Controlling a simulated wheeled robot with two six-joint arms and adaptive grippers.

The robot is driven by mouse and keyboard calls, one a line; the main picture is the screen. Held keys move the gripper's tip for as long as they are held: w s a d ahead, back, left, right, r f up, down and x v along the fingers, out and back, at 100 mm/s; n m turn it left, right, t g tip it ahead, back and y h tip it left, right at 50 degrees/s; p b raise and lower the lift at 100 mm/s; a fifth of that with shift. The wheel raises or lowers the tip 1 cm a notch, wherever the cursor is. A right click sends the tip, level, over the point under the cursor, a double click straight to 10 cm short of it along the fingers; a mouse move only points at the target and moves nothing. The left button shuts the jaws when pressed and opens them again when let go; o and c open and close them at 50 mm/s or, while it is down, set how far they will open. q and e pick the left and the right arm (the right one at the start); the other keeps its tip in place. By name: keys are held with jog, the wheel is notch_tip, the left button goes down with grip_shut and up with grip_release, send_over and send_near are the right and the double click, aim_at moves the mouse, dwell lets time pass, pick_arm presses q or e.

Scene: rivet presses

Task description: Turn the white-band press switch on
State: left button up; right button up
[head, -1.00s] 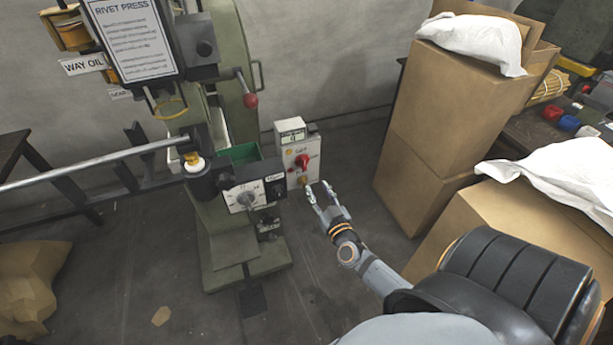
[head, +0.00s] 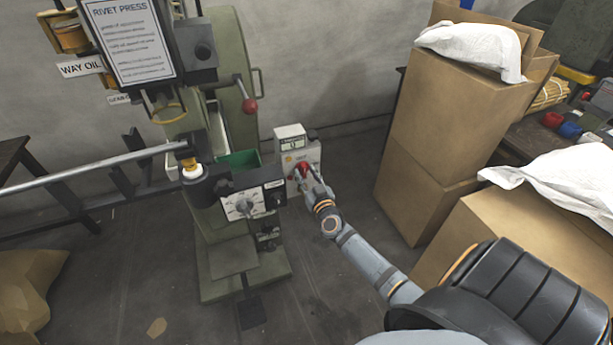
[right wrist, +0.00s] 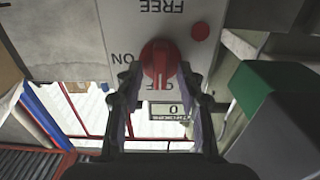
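A light-grey control box (head: 292,142) with a small display stands at the right side of the green rivet press (head: 228,185). The box's red rotary switch (right wrist: 160,62) shows large in the right wrist view, with ON printed to its left and a partly hidden OFF below it. My right gripper (head: 311,181) is at the front of the box. In the right wrist view its two fingers (right wrist: 160,82) are apart, one on each side of the red knob; I cannot tell whether they touch it. My left gripper is out of view.
Tall cardboard boxes (head: 430,130) with a white sack (head: 470,48) stand right of my right arm. A metal bar (head: 90,165) crosses at left. The front floor is mostly clear.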

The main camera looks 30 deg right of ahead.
grip_shut()
jog(key=shift+m, duration=0.3)
jog(key=shift+m+p, duration=0.4)
jog(key=shift+m, duration=0.6)
jog(key=m, duration=0.3)
jog(key=shift+d+m, duration=0.1)
jog(key=shift+m, duration=0.2)
jog(key=m, duration=0.5)
jog(key=shift+d+f+m, duration=0.1)
jog(key=shift+f+m, duration=0.1)
jog(key=shift+m, duration=0.1)
jog(key=m, duration=0.5)
jog(key=shift+s+f+m, duration=0.1)
jog(key=shift+m, duration=0.3)
